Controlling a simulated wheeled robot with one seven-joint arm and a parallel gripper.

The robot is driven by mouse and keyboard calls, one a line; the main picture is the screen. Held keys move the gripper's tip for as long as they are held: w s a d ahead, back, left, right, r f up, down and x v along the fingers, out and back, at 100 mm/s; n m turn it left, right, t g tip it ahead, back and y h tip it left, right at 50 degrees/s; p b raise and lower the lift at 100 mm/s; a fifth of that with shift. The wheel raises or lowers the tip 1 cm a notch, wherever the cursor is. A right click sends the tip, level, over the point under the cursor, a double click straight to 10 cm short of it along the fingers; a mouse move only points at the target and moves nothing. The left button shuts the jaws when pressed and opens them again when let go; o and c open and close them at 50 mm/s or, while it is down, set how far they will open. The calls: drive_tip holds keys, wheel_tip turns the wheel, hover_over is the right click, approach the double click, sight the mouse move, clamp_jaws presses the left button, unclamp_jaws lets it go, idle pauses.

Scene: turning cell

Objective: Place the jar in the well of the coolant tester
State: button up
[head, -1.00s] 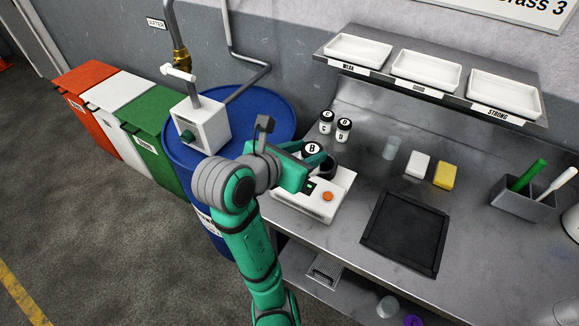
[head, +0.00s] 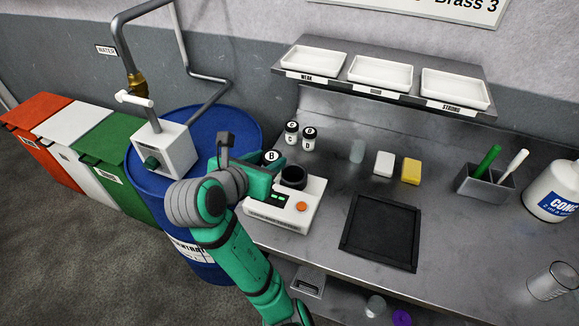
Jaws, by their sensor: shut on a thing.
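The jar with the round white lid marked B (head: 271,156) is held in my gripper (head: 270,165). Most of the jar is hidden behind the gripper and arm. The white coolant tester (head: 312,207) stands at the left end of the steel bench, with green lights and an orange button. Its dark round well (head: 293,177) shows as empty, though I cannot see its bottom. The jar is just left of and behind the well in the picture, apart from it. My gripper's fingers are mostly hidden.
Two other lidded jars, C (head: 291,133) and D (head: 309,138), stand behind the tester. A blue drum (head: 245,128) with a pump box is left of the bench. A clear cup (head: 357,151), white block (head: 384,164), yellow sponge (head: 411,171) and black mat (head: 381,232) lie to the right.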

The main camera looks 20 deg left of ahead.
sight(291, 167)
drive_tip(key=shift+d+x, duration=0.25)
drive_tip(key=shift+x, duration=1)
drive_tip(key=shift+w+d+f, duration=0.3)
drive_tip(key=shift+w+f, duration=1)
drive_tip(key=shift+f, duration=0.4)
drive_tip(key=shift+w+d+f, duration=0.3)
drive_tip(key=shift+w+f, duration=0.95)
drive_tip(key=shift+f, duration=0.5)
drive_tip(key=shift+w+d+f, duration=0.35)
drive_tip(key=shift+w+f, duration=0.95)
drive_tip(key=shift+f, duration=0.4)
drive_tip(key=shift+f, duration=0.2)
drive_tip(key=o, duration=1)
drive_tip(key=shift+o, duration=0.5)
